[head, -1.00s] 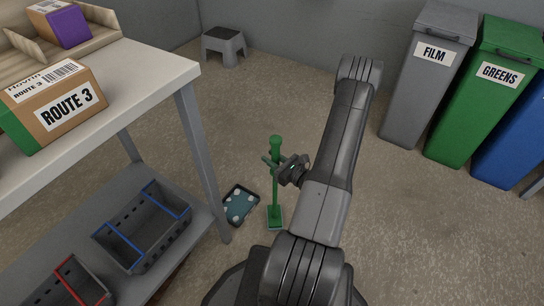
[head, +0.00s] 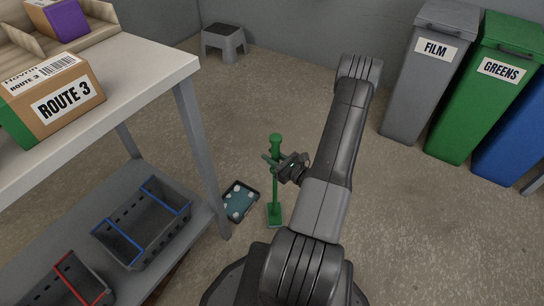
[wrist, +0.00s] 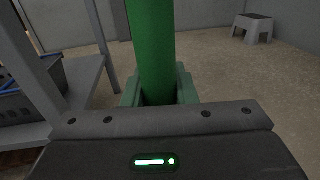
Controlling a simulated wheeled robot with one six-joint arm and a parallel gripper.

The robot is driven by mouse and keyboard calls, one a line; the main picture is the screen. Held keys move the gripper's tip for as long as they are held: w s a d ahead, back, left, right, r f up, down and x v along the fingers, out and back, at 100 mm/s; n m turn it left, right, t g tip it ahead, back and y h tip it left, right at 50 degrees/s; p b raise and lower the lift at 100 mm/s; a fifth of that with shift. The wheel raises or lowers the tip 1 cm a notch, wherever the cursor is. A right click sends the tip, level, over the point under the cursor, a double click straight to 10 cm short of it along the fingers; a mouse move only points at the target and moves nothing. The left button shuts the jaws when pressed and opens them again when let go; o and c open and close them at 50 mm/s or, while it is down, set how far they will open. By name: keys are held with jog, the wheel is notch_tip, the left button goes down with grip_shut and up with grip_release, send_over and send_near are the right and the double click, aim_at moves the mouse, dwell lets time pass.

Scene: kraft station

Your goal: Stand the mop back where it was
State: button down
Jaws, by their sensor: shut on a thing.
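The green mop (head: 275,185) stands upright on the floor in the head view, with its flat green head (head: 275,217) at the bottom. My gripper (head: 275,160) is shut on the upper part of its handle. In the wrist view the green handle (wrist: 154,50) rises between the gripper's fingers (wrist: 158,90). A dark tray with a teal inside and several pale round spots (head: 240,202) lies on the floor just left of the mop head. I cannot tell whether the mop head touches the floor fully.
A workbench (head: 150,85) with a lower shelf (head: 190,240) stands left; its leg (head: 203,150) is near the tray. A grey step stool (head: 223,42) is at the back wall. Grey (head: 420,90), green (head: 480,100) and blue (head: 515,140) bins stand right.

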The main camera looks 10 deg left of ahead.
jog(key=shift+f+b, duration=0.45)
jog(key=shift+f, duration=0.05)
dwell(0.5)
jog(key=c, duration=1.1)
grip_release()
jog(key=p+v, duration=0.2)
jog(key=v, duration=1.2)
jog(key=shift+r, duration=0.1)
jog(key=shift+w+a, duration=0.1)
jog(key=b+x, duration=0.2)
jog(key=x, duration=1.1)
jog(key=shift+w+a, duration=0.15)
jog(key=shift+a, duration=0.2)
